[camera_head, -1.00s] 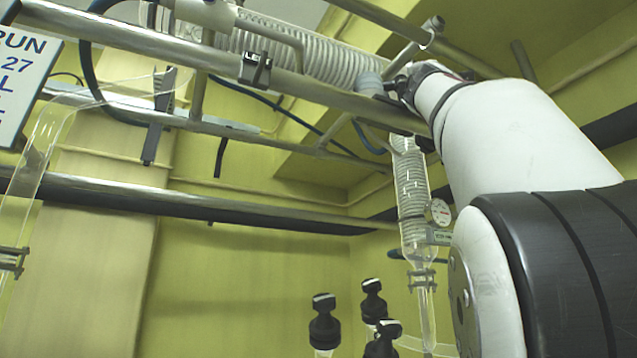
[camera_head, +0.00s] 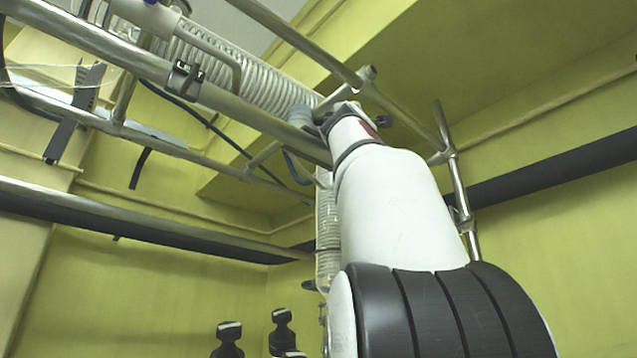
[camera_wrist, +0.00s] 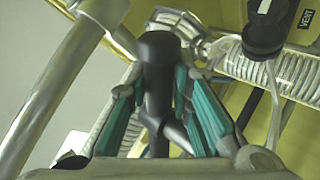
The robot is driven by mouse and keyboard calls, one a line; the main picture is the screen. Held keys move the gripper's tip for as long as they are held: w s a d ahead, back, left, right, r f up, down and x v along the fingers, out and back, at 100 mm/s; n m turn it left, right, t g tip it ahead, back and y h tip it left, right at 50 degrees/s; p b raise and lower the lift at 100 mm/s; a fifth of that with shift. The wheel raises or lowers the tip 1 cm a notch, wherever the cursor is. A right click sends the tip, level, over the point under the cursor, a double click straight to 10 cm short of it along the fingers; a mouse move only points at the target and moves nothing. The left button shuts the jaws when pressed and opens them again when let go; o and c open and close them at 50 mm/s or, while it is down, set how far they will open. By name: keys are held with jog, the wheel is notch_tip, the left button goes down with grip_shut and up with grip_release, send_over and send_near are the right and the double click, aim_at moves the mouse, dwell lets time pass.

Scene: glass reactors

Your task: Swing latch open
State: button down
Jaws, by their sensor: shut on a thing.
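In the wrist view, my gripper (camera_wrist: 162,112) has its two teal-padded fingers on either side of a black handle (camera_wrist: 158,52), shut on it. The handle looks like the latch, with a thick upper end and a narrower angled part below. Its pivot cannot be made out. In the head view, my arm reaches up to the metal pipe frame near the end of the coiled glass condenser. The fingers and the latch are mostly hidden there behind my forearm.
The coiled glass condenser (camera_head: 240,70) lies along the frame, with a metal pipe (camera_head: 255,115) beside it. A vertical glass coil (camera_head: 327,235) hangs behind my arm. Black-capped fittings (camera_head: 229,340) stand below. In the wrist view, a black knob (camera_wrist: 263,38) is close at the right.

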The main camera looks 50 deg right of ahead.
jog(key=c, duration=1.4)
grip_release()
jog(key=shift+s+a+r, duration=0.1)
jog(key=shift+c, duration=0.2)
jog(key=shift+d+n+t+y+p, duration=0.25)
jog(key=shift+n+t+y+p, duration=0.2)
jog(key=shift+t+p, duration=0.4)
jog(key=shift+w+n+t+y+p, duration=0.2)
jog(key=shift+n+t+y+p, duration=0.05)
jog(key=shift+t+y+p, duration=0.25)
jog(key=shift+d+n+t+y+p, duration=0.15)
jog(key=shift+n+t+y+p, duration=0.2)
jog(key=shift+t+p, duration=0.25)
